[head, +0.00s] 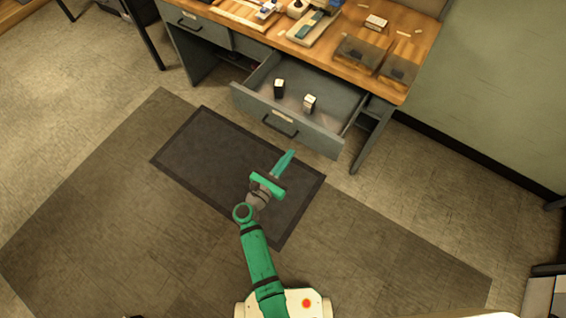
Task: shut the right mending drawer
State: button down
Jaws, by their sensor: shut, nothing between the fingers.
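The right mending drawer (318,133) is grey and stands pulled out from under the wooden bench top in the head view. Its front has a dark bar handle (281,127) and a small pale label. Inside the drawer are a dark box with a white top (279,89) and a white box with a dark top (309,104). My gripper (291,153) is shut and empty. It is in front of the drawer, a little below the handle in the picture, and appears apart from the drawer front.
The bench top (403,88) holds a machine (313,26), dark bins (357,54) and small items. A left drawer (195,22) looks shut. Bench legs stand beside the open drawer. A dark mat (215,150) lies on the floor, with clear floor around it.

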aim_at(305, 133)
jog(key=x, duration=0.8)
jog(key=shift+w+d, duration=0.1)
jog(key=shift+w, duration=0.05)
jog(key=shift+w, duration=0.1)
